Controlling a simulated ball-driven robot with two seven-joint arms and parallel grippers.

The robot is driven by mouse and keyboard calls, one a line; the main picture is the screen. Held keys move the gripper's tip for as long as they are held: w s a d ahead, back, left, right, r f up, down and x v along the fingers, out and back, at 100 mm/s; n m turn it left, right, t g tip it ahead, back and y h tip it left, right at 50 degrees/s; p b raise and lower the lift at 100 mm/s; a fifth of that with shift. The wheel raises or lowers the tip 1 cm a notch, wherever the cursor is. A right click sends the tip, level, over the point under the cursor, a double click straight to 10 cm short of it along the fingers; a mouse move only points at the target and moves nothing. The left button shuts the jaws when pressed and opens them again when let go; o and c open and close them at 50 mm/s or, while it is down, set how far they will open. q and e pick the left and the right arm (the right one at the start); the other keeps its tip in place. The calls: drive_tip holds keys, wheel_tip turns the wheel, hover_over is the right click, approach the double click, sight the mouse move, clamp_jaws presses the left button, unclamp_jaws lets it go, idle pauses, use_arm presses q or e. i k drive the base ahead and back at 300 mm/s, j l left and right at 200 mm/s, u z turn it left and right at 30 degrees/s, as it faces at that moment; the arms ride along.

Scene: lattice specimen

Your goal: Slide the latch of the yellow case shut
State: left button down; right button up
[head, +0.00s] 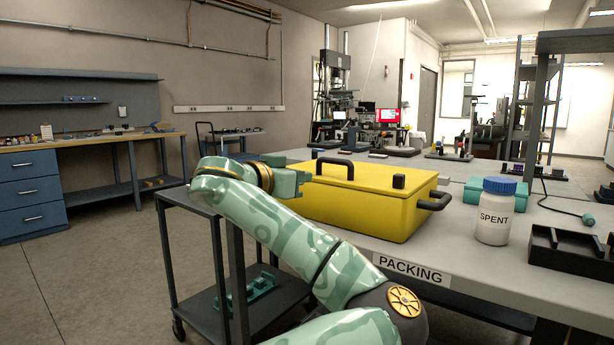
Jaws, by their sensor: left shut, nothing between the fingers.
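The yellow case (365,212) sits shut on the grey bench. A black handle (335,166) is on its lid, and another black handle (434,201) sticks out from its right side. A small black block (399,181) stands near the lid's right front; I cannot tell whether it is the latch. My left gripper (299,182) is shut and empty at the case's left end, about lid height. I cannot tell whether it touches the case. It hides part of the case's left end. My right gripper is not in view.
A white SPENT bottle (495,214) with a blue cap stands right of the case. A black tray (570,252) is at the far right. A teal box (492,192) and a teal cabled tool (575,216) lie behind. A dark cart (205,206) stands left.

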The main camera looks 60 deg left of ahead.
sight(398, 179)
drive_tip(key=u, duration=1.3)
